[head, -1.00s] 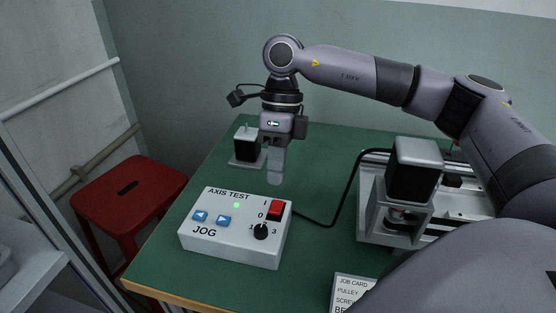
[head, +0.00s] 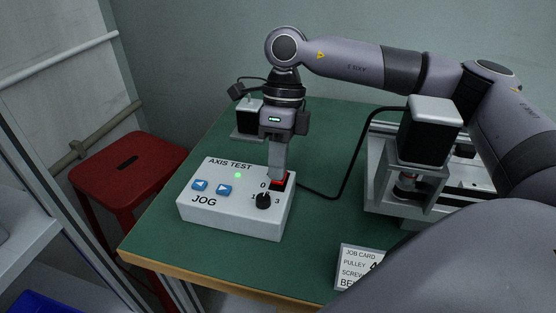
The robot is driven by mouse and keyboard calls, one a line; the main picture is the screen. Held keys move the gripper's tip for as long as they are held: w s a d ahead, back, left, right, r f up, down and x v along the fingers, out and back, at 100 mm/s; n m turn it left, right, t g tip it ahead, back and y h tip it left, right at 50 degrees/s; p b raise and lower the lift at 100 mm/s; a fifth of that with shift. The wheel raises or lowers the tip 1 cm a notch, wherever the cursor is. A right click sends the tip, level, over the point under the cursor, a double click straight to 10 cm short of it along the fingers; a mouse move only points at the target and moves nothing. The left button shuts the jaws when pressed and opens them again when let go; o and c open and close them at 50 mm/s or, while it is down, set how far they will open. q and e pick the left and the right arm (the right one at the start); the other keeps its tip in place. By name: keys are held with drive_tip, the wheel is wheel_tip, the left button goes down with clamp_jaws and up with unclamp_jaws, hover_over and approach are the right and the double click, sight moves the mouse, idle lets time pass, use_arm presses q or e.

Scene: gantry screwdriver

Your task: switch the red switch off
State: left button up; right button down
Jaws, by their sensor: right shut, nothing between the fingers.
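The grey control box (head: 235,222) marked AXIS TEST and JOG stands on the green table. Its red switch (head: 286,182) sits at the upper right of the box top, partly hidden behind my fingers. A green light (head: 238,175) on the box is lit. My right gripper (head: 278,178) points straight down, shut and empty, with its fingertips at the switch. I cannot tell whether they press it or which way the switch is tipped. My left gripper is not in view.
A black knob (head: 263,201) and two blue buttons (head: 224,190) are on the box. A motor unit (head: 430,130) with a black cable (head: 345,170) stands to the right. A job card (head: 357,267) lies in front. A red stool (head: 130,165) is left.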

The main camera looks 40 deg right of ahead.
drive_tip(key=shift+s+a+f, duration=0.15)
drive_tip(key=shift+s+f, duration=0.1)
drive_tip(key=shift+f, duration=0.15)
drive_tip(key=shift+w+d, duration=0.5)
drive_tip(key=shift+d, duration=0.15)
drive_tip(key=p+v, duration=0.3)
drive_tip(key=a+p+v, duration=0.1)
drive_tip(key=v, duration=0.1)
drive_tip(key=shift+s+r, duration=0.25)
drive_tip(key=shift+r, duration=0.05)
drive_tip(key=v, duration=0.9)
drive_tip(key=shift+p, duration=0.4)
drive_tip(key=shift+d, duration=0.1)
